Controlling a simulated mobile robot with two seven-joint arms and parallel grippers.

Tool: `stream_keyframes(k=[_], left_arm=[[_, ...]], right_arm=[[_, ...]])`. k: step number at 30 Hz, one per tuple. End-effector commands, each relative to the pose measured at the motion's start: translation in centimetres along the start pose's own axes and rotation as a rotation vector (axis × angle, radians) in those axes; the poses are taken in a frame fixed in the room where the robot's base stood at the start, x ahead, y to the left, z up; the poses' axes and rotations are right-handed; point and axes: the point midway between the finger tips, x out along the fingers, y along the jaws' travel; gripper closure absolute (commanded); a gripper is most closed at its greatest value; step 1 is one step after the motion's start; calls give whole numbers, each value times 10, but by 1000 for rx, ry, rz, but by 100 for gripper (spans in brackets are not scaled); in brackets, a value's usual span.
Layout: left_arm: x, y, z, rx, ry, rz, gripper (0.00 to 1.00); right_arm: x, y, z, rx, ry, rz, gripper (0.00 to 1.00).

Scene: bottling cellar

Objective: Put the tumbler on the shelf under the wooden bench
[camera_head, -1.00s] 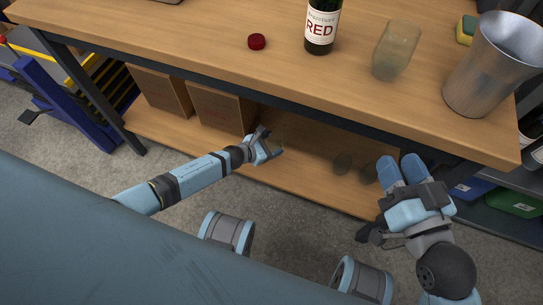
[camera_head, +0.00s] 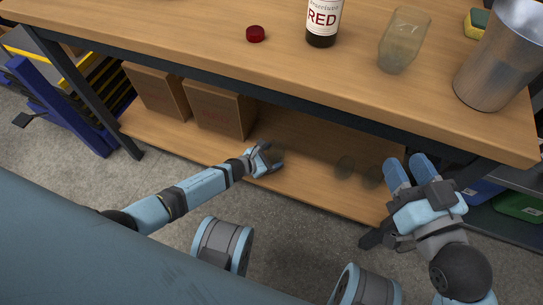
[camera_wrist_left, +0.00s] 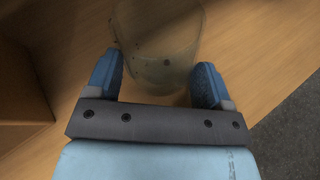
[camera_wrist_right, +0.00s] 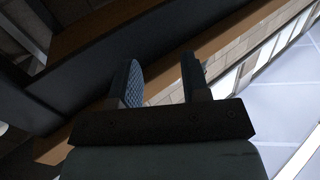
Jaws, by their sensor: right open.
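A clear tumbler (camera_wrist_left: 163,62) is at my left gripper (camera_wrist_left: 158,68), between or just beyond its two blue fingers. In the head view the tumbler (camera_head: 277,150) is faint, at the tips of my left gripper (camera_head: 268,160), over the low shelf (camera_head: 310,165) under the wooden bench (camera_head: 210,45). The fingers stand about a glass width apart; I cannot tell whether they press on the glass or whether its base touches the shelf. My right gripper (camera_head: 408,172) is open and empty in front of the bench's right part; it also shows in the right wrist view (camera_wrist_right: 160,80).
On the bench are a red cap (camera_head: 256,34), wine bottle (camera_head: 322,25), glass vessel (camera_head: 402,42), metal bucket (camera_head: 495,65) and sponge (camera_head: 478,22).

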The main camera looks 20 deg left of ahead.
Motion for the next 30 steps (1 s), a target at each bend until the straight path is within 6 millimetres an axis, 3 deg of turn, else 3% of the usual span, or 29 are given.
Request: stream_keyframes(k=[3,14,24,30], left_arm=[[0,0,0,0,0,0,6],[-3,2,7,-1,0,0,6],[-74,1,6,0,3,0,6],[-107,1,5,-1,1,0,6]], right_arm=[[0,0,-2,0,3,-1,57],[0,-2,-8,16,-5,-4,57],[-7,-13,-8,136,-50,4,57],[-8,-13,-25,132,17,14,57]])
